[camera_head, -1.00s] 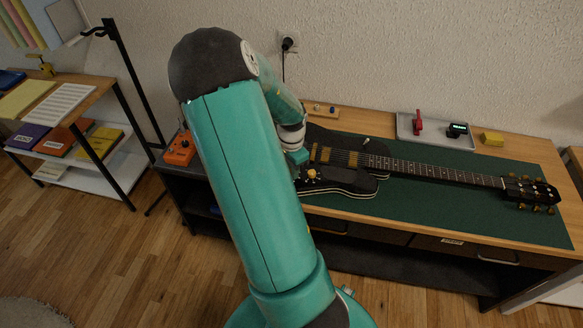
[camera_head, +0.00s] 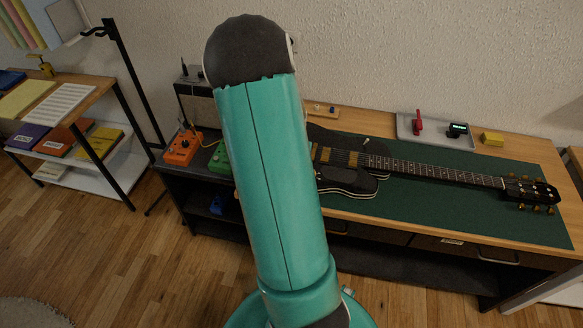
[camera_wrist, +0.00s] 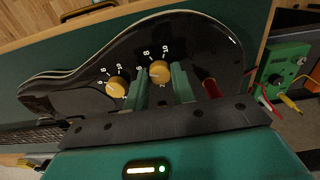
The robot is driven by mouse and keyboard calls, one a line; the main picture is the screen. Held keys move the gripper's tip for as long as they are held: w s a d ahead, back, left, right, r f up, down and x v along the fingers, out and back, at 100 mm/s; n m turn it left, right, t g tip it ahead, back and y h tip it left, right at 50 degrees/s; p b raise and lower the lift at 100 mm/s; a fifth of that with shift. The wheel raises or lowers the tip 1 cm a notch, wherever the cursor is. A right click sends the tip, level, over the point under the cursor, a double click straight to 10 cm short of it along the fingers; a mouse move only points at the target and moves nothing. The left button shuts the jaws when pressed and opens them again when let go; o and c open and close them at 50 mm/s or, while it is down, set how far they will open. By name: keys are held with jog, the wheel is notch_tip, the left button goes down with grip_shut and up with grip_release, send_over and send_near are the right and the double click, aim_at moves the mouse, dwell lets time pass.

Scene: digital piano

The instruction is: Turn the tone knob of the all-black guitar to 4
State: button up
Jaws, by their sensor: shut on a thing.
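The black guitar (camera_head: 345,182) lies on the green mat (camera_head: 470,218), neck to the right. In the wrist view its glossy black body (camera_wrist: 205,45) carries two gold knobs with white numbers around them. My gripper (camera_wrist: 160,78) is shut on one gold knob (camera_wrist: 159,71), with a teal finger on each side. The other gold knob (camera_wrist: 116,87) is just left of the fingers. I cannot tell from a label which is the tone knob. The held knob's exact setting is too small to read. My arm hides the gripper in the head view.
A red plug (camera_wrist: 211,88) is at the guitar's edge, right of the fingers. A green pedal (camera_wrist: 286,63) with cables stands beyond it. An orange pedal (camera_head: 182,148) is at the bench's left end. A grey tray (camera_head: 436,130) stands at the back.

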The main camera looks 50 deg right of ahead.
jog(key=n, duration=0.5)
jog(key=shift+n, duration=0.3)
jog(key=n, duration=0.5)
jog(key=shift+n, duration=0.3)
jog(key=o, duration=1)
notch_tip(320, 180, up, 14)
dwell(0.5)
